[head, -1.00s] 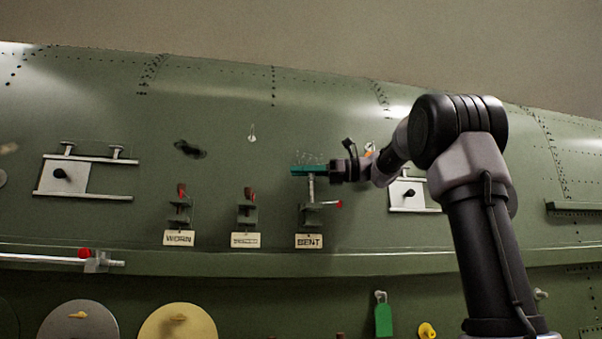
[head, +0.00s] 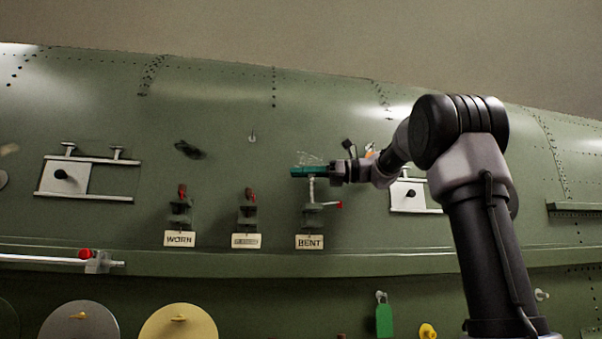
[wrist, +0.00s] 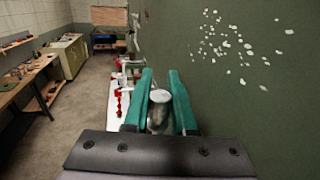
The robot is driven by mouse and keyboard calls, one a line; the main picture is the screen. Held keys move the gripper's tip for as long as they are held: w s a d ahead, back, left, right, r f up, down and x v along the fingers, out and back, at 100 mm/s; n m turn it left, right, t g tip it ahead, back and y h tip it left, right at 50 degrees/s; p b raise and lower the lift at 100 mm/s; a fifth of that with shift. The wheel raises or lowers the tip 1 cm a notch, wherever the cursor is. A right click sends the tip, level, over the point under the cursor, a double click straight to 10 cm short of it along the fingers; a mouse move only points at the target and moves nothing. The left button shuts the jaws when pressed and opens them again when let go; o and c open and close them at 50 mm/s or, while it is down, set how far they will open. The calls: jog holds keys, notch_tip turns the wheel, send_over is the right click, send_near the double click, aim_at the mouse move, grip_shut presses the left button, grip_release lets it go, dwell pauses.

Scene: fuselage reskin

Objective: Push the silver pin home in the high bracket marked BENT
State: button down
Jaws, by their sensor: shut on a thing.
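The silver pin (head: 311,188) stands upright in the bracket (head: 312,216) above the tag marked BENT (head: 309,242). A good length of its shank shows above the bracket. My gripper (head: 309,171) has green fingers and is at the pin's top, level with the wall. In the wrist view the pin's round silver head (wrist: 159,97) sits between the two green fingers, which are shut on it. A small red-tipped piece (head: 338,205) sticks out to the right of the bracket. The pin's lower end is hidden in the bracket.
Two similar brackets with reddish-brown pins stand to the left, above the tags WORN (head: 179,239) and a less readable one (head: 246,241). A silver slide plate (head: 409,196) is close to the right. A ledge (head: 300,264) runs below.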

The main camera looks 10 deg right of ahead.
aim_at(301, 186)
jog(key=shift+f, duration=2.2)
jog(key=shift+r, duration=0.1)
jog(key=shift+r, duration=2.15)
